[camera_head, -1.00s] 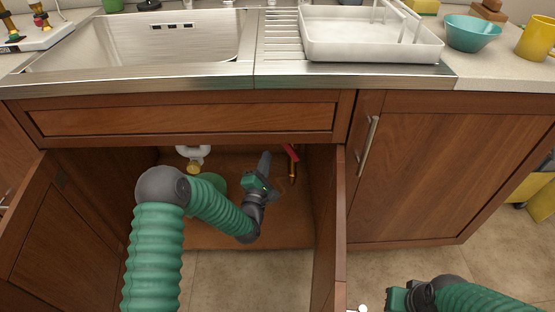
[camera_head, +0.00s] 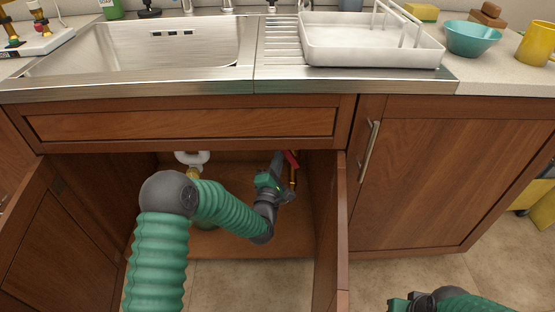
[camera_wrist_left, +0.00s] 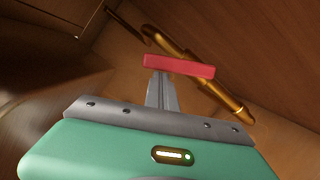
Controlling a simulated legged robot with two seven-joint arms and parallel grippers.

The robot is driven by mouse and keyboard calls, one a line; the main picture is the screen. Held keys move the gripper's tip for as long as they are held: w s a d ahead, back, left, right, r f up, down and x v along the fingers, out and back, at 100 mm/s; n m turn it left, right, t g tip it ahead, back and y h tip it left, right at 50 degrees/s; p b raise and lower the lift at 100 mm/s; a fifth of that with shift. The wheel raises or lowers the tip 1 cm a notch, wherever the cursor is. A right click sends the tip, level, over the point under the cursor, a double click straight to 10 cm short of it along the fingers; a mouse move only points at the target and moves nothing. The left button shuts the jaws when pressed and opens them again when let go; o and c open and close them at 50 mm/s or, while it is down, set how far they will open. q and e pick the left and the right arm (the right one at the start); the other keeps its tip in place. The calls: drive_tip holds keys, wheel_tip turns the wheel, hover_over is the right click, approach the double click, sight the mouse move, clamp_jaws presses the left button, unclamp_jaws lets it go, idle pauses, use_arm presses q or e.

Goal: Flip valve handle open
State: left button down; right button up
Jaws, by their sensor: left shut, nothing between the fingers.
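The red valve handle (camera_head: 292,159) is on a brass pipe (camera_head: 293,178) inside the open cabinet under the sink. In the left wrist view the handle (camera_wrist_left: 180,66) lies crosswise just beyond my left fingertips, with the brass pipe (camera_wrist_left: 205,80) slanting behind it. My left gripper (camera_head: 279,157) is inside the cabinet, just left of the handle. Its fingers (camera_wrist_left: 160,80) are shut with nothing between them. They look touching or nearly touching the handle; I cannot tell which. My right gripper (camera_head: 398,304) is at the bottom edge, outside the cabinet, mostly cut off.
Open cabinet doors stand at the left (camera_head: 62,235) and right (camera_head: 335,240) of the opening. The sink (camera_head: 140,45) and a white tray (camera_head: 370,50) are on the counter above.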

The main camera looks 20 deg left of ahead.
sight(288, 152)
use_arm(q)
drive_tip(key=shift+r, duration=0.1)
drive_tip(key=m+p, duration=0.1)
drive_tip(key=d+r+m+p, duration=0.1)
drive_tip(key=m+p, duration=0.1)
drive_tip(key=p, duration=0.1)
drive_tip(key=shift+w+d+r+m+g, duration=0.25)
drive_tip(key=shift+d+r+m+g, duration=0.05)
drive_tip(key=shift+r+g, duration=0.1)
drive_tip(key=shift+d+m+p, duration=0.25)
drive_tip(key=shift+m+p, duration=0.05)
drive_tip(key=shift+p, duration=0.05)
drive_tip(key=shift+w+d, duration=0.1)
drive_tip(key=shift+d+r, duration=0.1)
drive_tip(key=shift+d, duration=0.1)
